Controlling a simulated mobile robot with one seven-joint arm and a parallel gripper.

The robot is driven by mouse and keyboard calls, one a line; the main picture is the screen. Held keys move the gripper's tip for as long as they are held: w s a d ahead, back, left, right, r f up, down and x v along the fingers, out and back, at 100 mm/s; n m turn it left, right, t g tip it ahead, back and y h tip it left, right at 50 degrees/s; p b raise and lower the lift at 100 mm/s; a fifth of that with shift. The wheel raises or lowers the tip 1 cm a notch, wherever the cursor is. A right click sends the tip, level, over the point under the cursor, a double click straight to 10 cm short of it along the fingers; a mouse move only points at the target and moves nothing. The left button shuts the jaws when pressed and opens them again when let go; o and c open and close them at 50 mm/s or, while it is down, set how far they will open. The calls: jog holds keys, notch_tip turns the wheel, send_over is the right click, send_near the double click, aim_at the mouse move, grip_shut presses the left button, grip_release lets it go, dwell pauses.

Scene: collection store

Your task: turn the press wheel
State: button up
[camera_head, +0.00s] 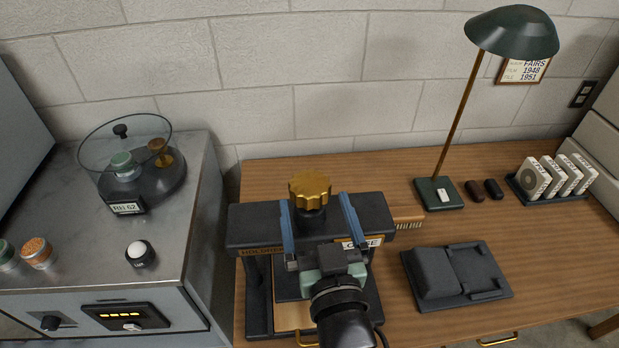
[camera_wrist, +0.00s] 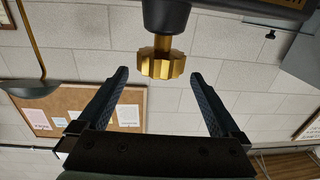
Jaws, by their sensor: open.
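The press wheel (camera_head: 310,187) is a brass, scalloped knob on top of the dark press (camera_head: 260,226), which stands on the wooden table. My gripper (camera_head: 315,200) is open, with its two blue fingers reaching up toward the wheel, one on each side in the head view. In the wrist view the wheel (camera_wrist: 161,63) is seen ahead of and between the open fingers (camera_wrist: 160,80). I see no finger touching it. My wrist hides part of the press's front.
A green desk lamp (camera_head: 512,33) stands behind to the right. A dark cradle-like stand (camera_head: 457,274) lies right of the press, and a rack of white cases (camera_head: 557,175) is at the far right. A grey cabinet (camera_head: 60,180) with a domed device stands at the left.

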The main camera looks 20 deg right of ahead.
aim_at(306, 172)
jog(key=shift+x, duration=2.8)
